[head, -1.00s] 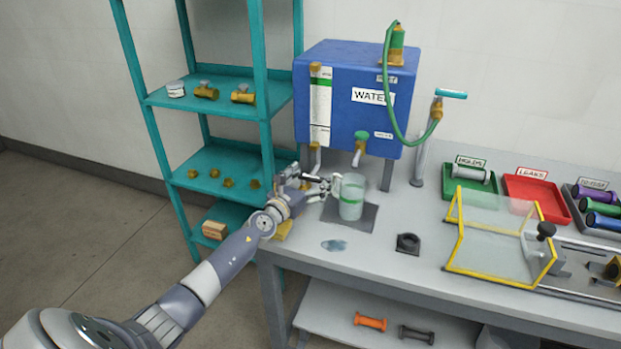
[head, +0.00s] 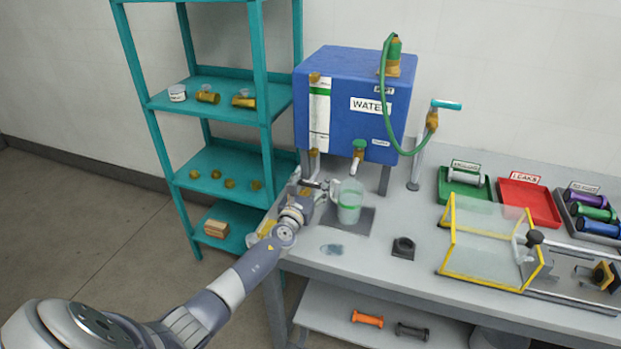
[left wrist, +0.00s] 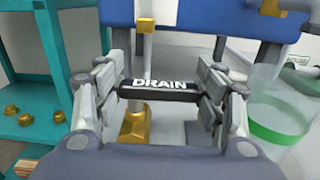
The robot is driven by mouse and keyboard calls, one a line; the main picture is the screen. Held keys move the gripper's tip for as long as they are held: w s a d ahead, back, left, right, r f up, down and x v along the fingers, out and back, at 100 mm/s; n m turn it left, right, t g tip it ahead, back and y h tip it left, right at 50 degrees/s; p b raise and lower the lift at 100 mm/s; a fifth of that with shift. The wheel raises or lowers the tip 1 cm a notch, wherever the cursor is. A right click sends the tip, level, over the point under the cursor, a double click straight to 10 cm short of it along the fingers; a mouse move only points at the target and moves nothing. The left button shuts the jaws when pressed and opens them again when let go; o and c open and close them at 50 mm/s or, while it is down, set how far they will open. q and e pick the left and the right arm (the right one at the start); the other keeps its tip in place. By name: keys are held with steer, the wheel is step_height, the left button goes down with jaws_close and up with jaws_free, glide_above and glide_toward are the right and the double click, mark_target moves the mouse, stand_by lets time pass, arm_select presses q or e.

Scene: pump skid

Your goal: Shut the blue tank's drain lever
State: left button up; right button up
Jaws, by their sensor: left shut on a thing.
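The blue tank (head: 345,128), labelled WATER, stands on legs at the back of the bench. Its drain lever is a black bar marked DRAIN (left wrist: 160,88), below the tank's left part. In the left wrist view the bar lies level across the picture, in front of a brass fitting (left wrist: 134,125). My left gripper (left wrist: 158,92) is shut on the bar, with one finger at each end. In the head view my left gripper (head: 317,188) is under the tank's front left, and the lever is mostly hidden there. My right gripper is not in view.
A glass jar with a green band (head: 349,207) stands close to the right of my left gripper. The teal shelf (head: 225,158) is to the left. A yellow-framed clear guard (head: 485,255) and trays stand further right.

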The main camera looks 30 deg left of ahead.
arm_select(q)
steer(key=o, duration=1.1)
steer(key=shift+s, duration=0.1)
steer(key=shift+s+d+f, duration=0.15)
steer(key=shift+s+d, duration=0.05)
steer(key=shift+s, duration=0.35)
steer(key=v, duration=1)
steer(key=shift+s, duration=0.3)
